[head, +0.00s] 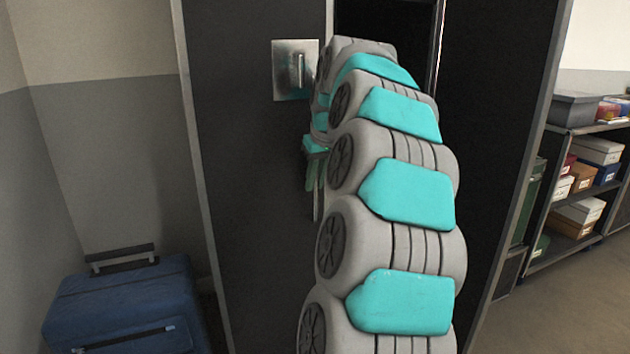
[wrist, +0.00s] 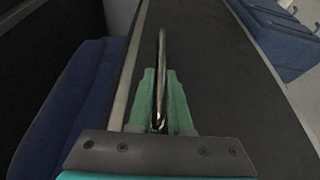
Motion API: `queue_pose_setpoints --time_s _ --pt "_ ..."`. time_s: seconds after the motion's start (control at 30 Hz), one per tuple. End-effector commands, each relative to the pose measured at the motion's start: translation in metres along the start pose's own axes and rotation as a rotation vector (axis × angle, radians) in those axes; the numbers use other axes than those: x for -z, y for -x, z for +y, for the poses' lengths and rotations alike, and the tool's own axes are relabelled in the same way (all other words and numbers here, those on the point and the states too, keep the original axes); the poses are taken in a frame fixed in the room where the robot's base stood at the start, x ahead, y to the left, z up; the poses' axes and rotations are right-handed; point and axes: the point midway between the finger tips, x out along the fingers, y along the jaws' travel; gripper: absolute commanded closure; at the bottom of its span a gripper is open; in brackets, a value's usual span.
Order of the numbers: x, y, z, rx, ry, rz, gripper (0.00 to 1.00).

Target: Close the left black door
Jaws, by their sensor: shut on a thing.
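The left black door (head: 245,170) stands upright in the middle left of the head view. It carries a metal plate (head: 285,72) and, below it, a slim upright metal handle (head: 318,205) partly hidden by my arm. My gripper (head: 314,172) is at this handle, its teal fingers on both sides of the bar. In the wrist view my gripper (wrist: 160,90) is shut on the shiny handle (wrist: 161,50), with the door's dark face (wrist: 210,70) behind it. A dark gap (head: 375,18) shows right of the door; my arm hides its lower part.
A second black panel (head: 500,110) stands to the right. A blue suitcase (head: 125,305) lies at the lower left, close to the door. Shelves with boxes (head: 585,190) stand at the far right, with bare floor (head: 555,310) in front. A grey wall (head: 110,150) is on the left.

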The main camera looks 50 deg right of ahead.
Motion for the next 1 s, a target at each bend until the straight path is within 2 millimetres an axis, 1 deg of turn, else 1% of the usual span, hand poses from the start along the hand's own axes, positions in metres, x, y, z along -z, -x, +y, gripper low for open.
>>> queue_pose_setpoints --time_s 0.03,0.2,0.3,0.53,0.63,0.77,1.0 --pt "0.002 0.001 0.002 -0.004 -0.002 0.009 0.81" --pt "0.002 0.001 0.001 -0.003 -0.001 0.007 0.62" --pt "0.002 0.001 0.001 -0.003 -0.001 0.006 0.53" --pt "0.001 0.001 0.001 -0.002 -0.001 0.005 0.53" --pt "0.002 0.006 0.001 -0.002 -0.001 0.006 0.53" --pt "0.003 0.021 0.001 -0.004 -0.001 0.011 0.53" --pt "0.002 0.056 0.001 -0.003 -0.001 0.007 0.53"
